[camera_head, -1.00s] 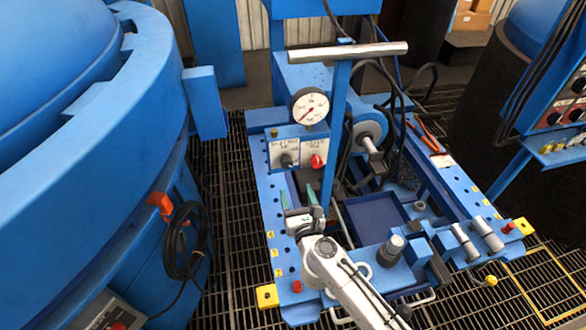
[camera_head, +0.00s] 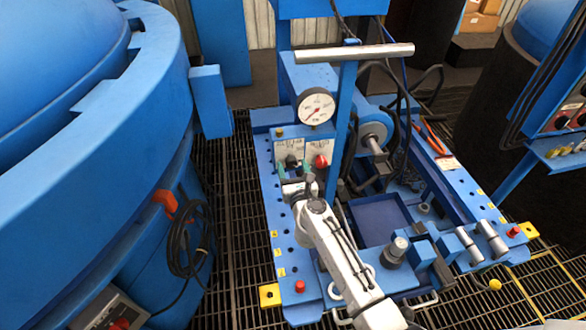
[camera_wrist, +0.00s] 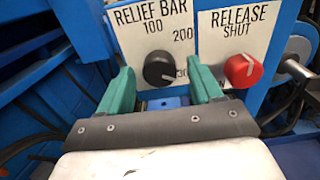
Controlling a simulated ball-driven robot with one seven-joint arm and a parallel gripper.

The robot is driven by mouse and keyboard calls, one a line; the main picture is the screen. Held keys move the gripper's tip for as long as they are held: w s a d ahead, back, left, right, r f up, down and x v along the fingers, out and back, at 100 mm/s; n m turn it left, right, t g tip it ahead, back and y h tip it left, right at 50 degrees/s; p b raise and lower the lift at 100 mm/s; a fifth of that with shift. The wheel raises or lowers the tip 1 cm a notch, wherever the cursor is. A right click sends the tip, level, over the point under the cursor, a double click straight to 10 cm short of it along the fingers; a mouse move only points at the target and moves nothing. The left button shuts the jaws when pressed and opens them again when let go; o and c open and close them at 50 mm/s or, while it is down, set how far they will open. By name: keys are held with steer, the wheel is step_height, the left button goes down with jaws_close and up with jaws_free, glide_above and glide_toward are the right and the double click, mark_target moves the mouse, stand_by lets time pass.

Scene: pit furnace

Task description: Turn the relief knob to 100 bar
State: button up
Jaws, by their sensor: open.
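The black relief knob (camera_wrist: 159,70) is on a white plate (camera_wrist: 150,30) printed RELIEF BAR, with 100 above the knob, 200 at upper right and a partly hidden 300 at lower right. Its white mark points right and slightly down, toward the 300 label. In the head view the knob (camera_head: 291,161) is partly behind my gripper (camera_head: 293,171). My gripper (camera_wrist: 161,68) is open, its green fingers to the left and right of the knob in the wrist view. A gap shows on both sides. I cannot tell whether the fingertips reach around the knob.
A red release knob (camera_wrist: 242,71), marked SHUT above, is close to the right finger; it also shows in the head view (camera_head: 320,161). A pressure gauge (camera_head: 316,107) stands above the panel. A post with a crossbar (camera_head: 355,53) rises right beside the panel.

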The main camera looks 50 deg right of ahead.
steer(key=shift+c, duration=0.3)
steer(key=c, duration=1)
steer(key=shift+n, duration=0.4)
steer(key=n+p, duration=0.2)
steer(key=n, duration=0.2)
steer(key=shift+n, duration=0.3)
steer(key=n+p, duration=0.2)
steer(key=n, duration=0.4)
steer(key=n+p, duration=0.2)
steer(key=n, duration=0.4)
steer(key=shift+s+r+n, duration=0.1)
steer(key=shift+n, duration=0.2)
steer(key=n+p, duration=0.1)
steer(key=n, duration=0.4)
steer(key=shift+n, duration=0.4)
